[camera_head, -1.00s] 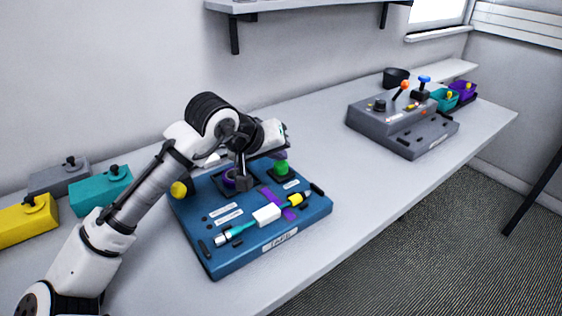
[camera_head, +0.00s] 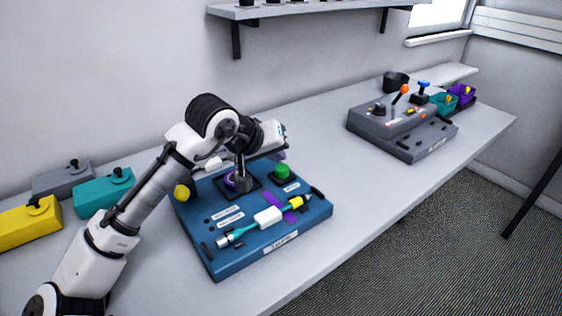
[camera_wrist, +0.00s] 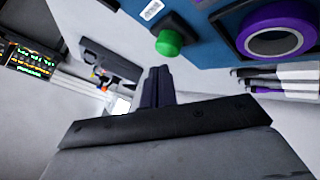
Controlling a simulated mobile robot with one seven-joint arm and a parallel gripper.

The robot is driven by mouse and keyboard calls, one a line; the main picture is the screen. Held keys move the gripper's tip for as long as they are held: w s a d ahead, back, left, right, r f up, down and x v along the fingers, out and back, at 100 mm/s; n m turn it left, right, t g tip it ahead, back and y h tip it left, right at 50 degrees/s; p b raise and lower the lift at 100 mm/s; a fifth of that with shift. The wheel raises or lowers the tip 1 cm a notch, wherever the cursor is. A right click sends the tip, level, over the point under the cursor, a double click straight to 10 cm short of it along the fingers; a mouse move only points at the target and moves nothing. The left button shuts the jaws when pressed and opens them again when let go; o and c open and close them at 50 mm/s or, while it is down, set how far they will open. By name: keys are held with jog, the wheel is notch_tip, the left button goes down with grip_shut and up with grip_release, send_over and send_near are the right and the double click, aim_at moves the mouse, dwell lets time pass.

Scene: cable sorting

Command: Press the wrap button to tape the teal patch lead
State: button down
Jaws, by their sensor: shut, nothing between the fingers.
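A blue station (camera_head: 228,262) labelled as a tape unit lies on the bench. A lead (camera_head: 245,231) with a teal section, white middle block and yellow end lies across its front, over a purple strip (camera_head: 291,217). A green domed button (camera_head: 282,171) stands at the station's back right; it also shows in the wrist view (camera_wrist: 169,42). A purple ring (camera_wrist: 278,38) sits left of it in the head view, partly hidden by my gripper. My gripper (camera_head: 243,184) is shut and empty, pointing down near the ring, left of the button and apart from it.
A grey console (camera_head: 395,130) with levers stands further right, with teal (camera_head: 443,103) and purple bins beyond. Yellow (camera_head: 30,222), teal (camera_head: 102,193) and grey blocks stand at left. The bench between station and console is clear.

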aim_at(281, 168)
jog(key=shift+d+f, duration=0.35)
jog(key=shift+f, duration=0.45)
notch_tip(281, 168, up, 2)
jog(key=shift+d+r+p, duration=0.15)
jog(key=shift+r+p, duration=0.1)
jog(key=shift+p, duration=0.9)
jog(key=shift+w+d+r+p, duration=0.15)
jog(key=shift+w+r+p, duration=0.05)
jog(key=shift+r+p, duration=0.4)
jog(key=shift+w+d+r+p, duration=0.15)
jog(key=shift+r+p, duration=0.25)
jog(key=shift+p, duration=0.25)
jog(key=shift+w+a+r+p, duration=0.1)
jog(key=shift+w+r+p, duration=0.05)
jog(key=shift+r+p, duration=0.45)
jog(key=shift+a, duration=0.2)
jog(key=shift+r, duration=0.1)
